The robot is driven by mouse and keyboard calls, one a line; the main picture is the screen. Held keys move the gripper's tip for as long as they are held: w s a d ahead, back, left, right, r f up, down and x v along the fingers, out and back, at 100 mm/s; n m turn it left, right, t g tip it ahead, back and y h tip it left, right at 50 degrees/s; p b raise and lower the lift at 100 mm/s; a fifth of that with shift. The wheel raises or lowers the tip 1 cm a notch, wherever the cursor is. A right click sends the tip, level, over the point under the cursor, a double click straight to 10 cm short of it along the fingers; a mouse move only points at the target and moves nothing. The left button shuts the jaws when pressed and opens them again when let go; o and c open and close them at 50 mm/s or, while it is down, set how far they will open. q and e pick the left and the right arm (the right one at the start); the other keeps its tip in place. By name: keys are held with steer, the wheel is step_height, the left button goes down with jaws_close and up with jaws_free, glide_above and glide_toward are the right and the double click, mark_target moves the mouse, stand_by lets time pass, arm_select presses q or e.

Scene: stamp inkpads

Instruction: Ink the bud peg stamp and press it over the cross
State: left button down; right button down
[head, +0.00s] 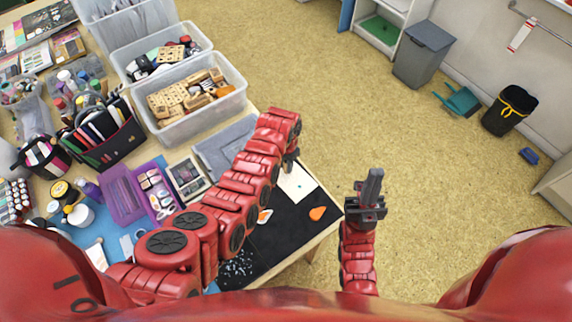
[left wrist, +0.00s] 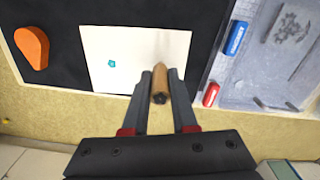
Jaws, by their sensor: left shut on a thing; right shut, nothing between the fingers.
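My left gripper (left wrist: 160,84) is shut on a wooden peg stamp (left wrist: 161,75), with a dark flower-like mark on the end facing the camera. The peg's far end points toward a white card (left wrist: 130,45); I cannot tell whether it touches. A small teal mark (left wrist: 112,63) is on the card, left of the peg; its exact shape is unclear. The card also shows in the head view (head: 300,188), where my left arm hides the peg. An orange teardrop-shaped pad (left wrist: 32,47) lies on the black mat. My right gripper (head: 373,178) is shut and empty, right of the table.
A black mat (head: 282,240) lies under the card, near the table edge. Crates of wooden stamps (head: 198,120) stand at the back left. A clear tray (left wrist: 262,82), a blue block (left wrist: 235,38) and a red block (left wrist: 211,94) are right of the card.

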arm_select(q)
steer(key=shift+r, duration=0.1)
steer(key=shift+r+p, duration=1.75)
steer(key=shift+r, duration=1)
steer(key=shift+f, duration=0.1)
